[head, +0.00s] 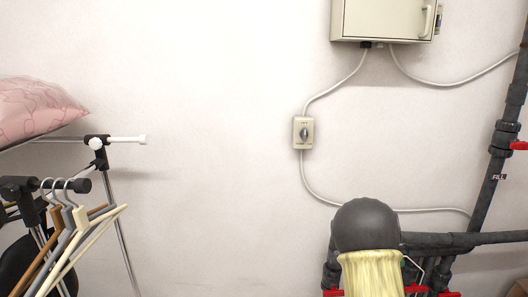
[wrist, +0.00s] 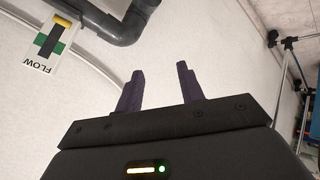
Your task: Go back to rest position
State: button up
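My gripper (wrist: 160,90) shows in the wrist view with its two dark fingers apart and nothing between them. It is open and empty. The fingers do not show in the head view. A dark rounded end with a pale yellow part below it, likely part of my own arm, stands at the lower right of the head view, in front of dark pipes (head: 455,240).
A clothes rack with several hangers (head: 80,240) and a pink pillow (head: 35,105) is at the left. A switch (head: 303,133) and a cabinet (head: 382,18) are on the wall. A FLOW tag (wrist: 48,47) hangs near a grey pipe (wrist: 125,28). The middle wall is bare.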

jog(key=s+a+r+m+g, duration=0.1)
jog(key=s+a+m+g, duration=0.2)
jog(key=s, duration=0.9)
jog(key=s+a+r+m+g+h, duration=0.15)
jog(key=s+a+m, duration=0.25)
jog(key=s, duration=0.7)
jog(key=s+a+m+g, duration=0.2)
jog(key=s+a+m, duration=0.15)
jog(key=s, duration=0.85)
notch_tip(320, 180, up, 23)
jog(key=p, duration=2.3)
jog(key=shift+f, duration=0.2)
jog(key=shift+w, duration=0.1)
